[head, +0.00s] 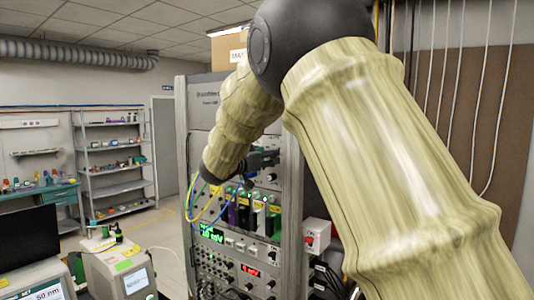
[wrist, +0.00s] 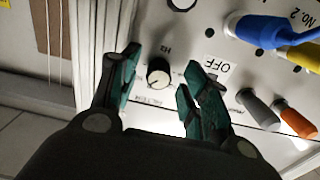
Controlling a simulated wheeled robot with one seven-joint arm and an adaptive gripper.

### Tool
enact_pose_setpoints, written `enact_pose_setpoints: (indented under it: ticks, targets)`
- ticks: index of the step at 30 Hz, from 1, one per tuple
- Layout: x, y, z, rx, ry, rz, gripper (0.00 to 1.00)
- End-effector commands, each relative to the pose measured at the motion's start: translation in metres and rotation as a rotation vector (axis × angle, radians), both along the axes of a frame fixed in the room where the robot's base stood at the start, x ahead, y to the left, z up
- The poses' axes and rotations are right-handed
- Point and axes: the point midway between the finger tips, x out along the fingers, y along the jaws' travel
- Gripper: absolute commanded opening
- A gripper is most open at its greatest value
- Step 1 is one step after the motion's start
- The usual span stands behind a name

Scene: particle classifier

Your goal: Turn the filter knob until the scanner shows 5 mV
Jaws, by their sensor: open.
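The filter knob (wrist: 159,75) is small and dark with a pale face. It sits on the white panel in the wrist view, with upside-down lettering beside it. My gripper (wrist: 161,62) is open, with one green-padded finger on each side of the knob and visible gaps to both. I cannot tell how far the fingertips are from the panel. In the head view my gripper (head: 264,160) is at the rack front, and my arm hides part of the panel. A green display (head: 211,233) reads in mV, its first digit unclear. A red display (head: 251,270) below appears to read 1 mV.
Another knob (wrist: 183,3) is at the top of the wrist view. Blue (wrist: 252,30) and yellow (wrist: 300,55) cable plugs, grey (wrist: 258,108) and orange (wrist: 294,119) parts, and an OFF label (wrist: 216,67) lie to the right. Cables (head: 208,205) loop before the rack.

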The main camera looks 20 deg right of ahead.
Motion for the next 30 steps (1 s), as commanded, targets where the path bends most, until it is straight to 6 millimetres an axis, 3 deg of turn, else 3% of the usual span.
enact_pose_setpoints:
  ticks: [9,17,30]
  targets:
    - [0.0012,-0.0016,0.0001,0.0,-0.001,0.0,0.46]
    - [0.0011,-0.0014,0.0002,0.0,-0.001,0.0,0.0]
    - [0.0013,-0.0008,0.0001,0.004,-0.007,0.001,0.0]
